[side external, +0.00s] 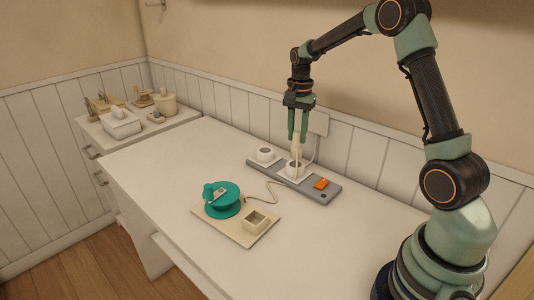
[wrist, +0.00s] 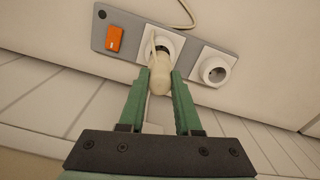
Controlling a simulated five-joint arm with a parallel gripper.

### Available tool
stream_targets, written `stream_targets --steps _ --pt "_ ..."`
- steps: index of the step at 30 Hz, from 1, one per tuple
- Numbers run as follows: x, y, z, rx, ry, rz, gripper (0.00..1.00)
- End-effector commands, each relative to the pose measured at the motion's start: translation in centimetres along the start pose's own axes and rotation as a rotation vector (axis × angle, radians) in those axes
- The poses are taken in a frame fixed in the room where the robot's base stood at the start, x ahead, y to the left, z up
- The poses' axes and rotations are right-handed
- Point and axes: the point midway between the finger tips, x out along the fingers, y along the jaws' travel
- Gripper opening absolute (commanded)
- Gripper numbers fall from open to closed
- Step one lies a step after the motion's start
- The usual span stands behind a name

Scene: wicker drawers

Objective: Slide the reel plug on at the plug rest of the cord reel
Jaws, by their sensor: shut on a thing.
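The cream reel plug (side external: 297,149) is between the green fingers of my gripper (side external: 298,137), upright at the right-hand socket (side external: 293,174) of the grey power strip (side external: 322,193). In the wrist view the plug (wrist: 161,76) is held between the fingertips (wrist: 161,82), with its far end at the socket face (wrist: 174,43). I cannot tell whether its pins are in the socket. The cord reel has a teal drum (side external: 226,207) on a beige base (side external: 213,229). The plug rest, a square beige box (side external: 255,221), stands open and empty-looking on that base.
The strip has a second, empty socket (side external: 265,155) and an orange switch (side external: 321,183). A pale cord (side external: 272,189) runs from the reel toward the strip. The front left tabletop is clear.

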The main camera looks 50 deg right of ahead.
Motion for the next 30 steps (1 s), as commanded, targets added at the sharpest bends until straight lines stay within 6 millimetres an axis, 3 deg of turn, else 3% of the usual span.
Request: stream_targets --steps 5,8,11,15,21,25,30 --pt "-0.1 -0.1 0.3 -0.003 0.001 -0.001 0.00" --pt "-0.3 -0.6 1.7 -0.015 0.001 -0.001 0.00" --pt "-0.8 -1.3 4.6 -0.035 0.001 -0.001 0.00" --pt "-1.7 -2.1 10.3 -0.071 0.001 -0.003 0.00" --pt "-2.6 -1.7 18.2 -0.118 0.001 -0.002 0.00" --pt "-2.9 -1.0 21.7 -0.138 0.000 -0.001 0.00" --pt "-3.1 -0.3 23.8 -0.149 0.000 -0.001 0.00"
